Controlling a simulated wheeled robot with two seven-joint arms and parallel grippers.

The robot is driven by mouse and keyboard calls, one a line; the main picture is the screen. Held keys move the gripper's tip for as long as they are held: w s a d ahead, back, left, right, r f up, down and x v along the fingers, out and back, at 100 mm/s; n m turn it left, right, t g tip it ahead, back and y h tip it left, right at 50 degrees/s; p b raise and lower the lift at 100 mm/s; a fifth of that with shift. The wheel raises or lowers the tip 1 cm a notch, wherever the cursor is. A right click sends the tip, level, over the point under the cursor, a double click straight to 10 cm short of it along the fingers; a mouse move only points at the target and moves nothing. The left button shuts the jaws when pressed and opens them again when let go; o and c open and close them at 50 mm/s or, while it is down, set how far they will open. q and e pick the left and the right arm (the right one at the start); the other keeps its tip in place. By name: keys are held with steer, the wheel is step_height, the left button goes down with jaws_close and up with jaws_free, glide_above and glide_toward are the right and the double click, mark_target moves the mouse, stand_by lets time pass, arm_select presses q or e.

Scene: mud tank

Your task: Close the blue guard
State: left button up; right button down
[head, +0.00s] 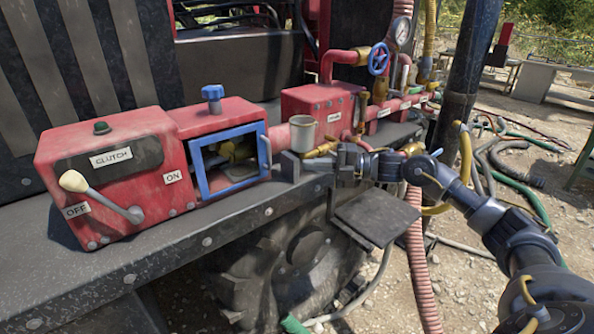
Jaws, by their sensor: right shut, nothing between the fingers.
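The blue guard (235,186) is a rectangular blue frame on the front of the red box in the middle of the machine. Brassy parts show through the frame. I cannot tell exactly how far the guard stands from the box face. My right gripper (290,166) is just right of the guard's handle side, with its fingers pointing left. It is shut and empty. I see a small gap between it and the guard, but cannot tell contact for certain. My left gripper is not in view.
The clutch box (110,140) with its lever (100,195) stands left of the guard. A grey cup (302,133) and brass fittings (322,149) are close above my right gripper. A dark plate (378,217) juts out below my arm. The ledge (150,252) in front is clear.

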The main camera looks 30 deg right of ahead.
steer(key=v, duration=0.1)
steer(key=b+v, duration=0.1)
steer(key=v, duration=0.1)
steer(key=w+b+v, duration=0.1)
steer(key=v, duration=0.1)
steer(key=shift+s+d+f, duration=0.15)
steer(key=shift+d+f, duration=0.05)
steer(key=shift+d, duration=0.25)
